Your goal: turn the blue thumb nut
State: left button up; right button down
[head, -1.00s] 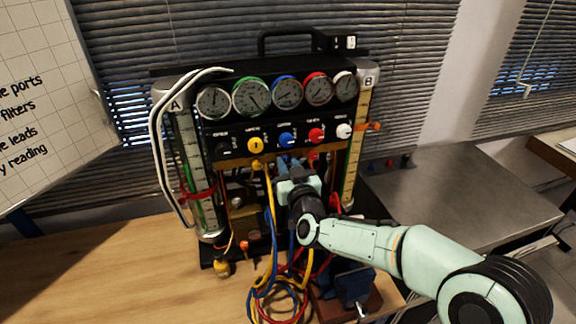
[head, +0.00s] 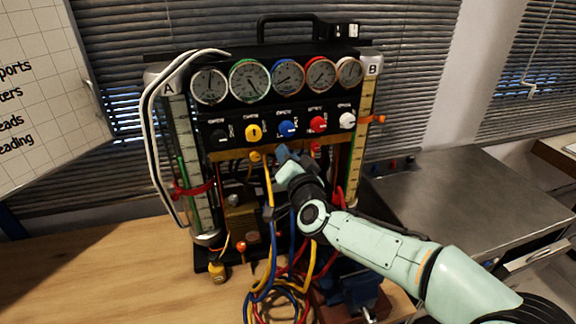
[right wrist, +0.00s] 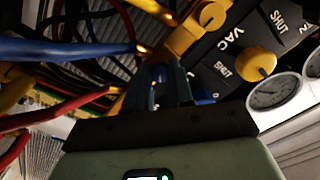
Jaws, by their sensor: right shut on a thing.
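The blue thumb nut (right wrist: 158,74) shows only as a small blue patch between my fingers in the right wrist view; the fingers hide most of it. My right gripper (right wrist: 161,84) is shut on it. In the head view my right gripper (head: 283,154) reaches the row of fittings just under the knob panel, below the blue knob (head: 287,129). It tilts up and to the left there and covers the nut. My left gripper is in neither view.
A yellow fitting (head: 255,157) sits close left of my gripper. Yellow, blue and red hoses (head: 270,300) hang and coil below. Gauges (head: 288,75) line the top, between tubes A (head: 200,170) and B (head: 361,140). The bench at left (head: 100,275) is clear.

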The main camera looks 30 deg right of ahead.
jog(key=shift+m+b, duration=2.05)
jog(key=shift+m, duration=1.75)
jog(key=c, duration=1)
grip_release()
jog(key=shift+s, duration=0.1)
jog(key=v, duration=1.3)
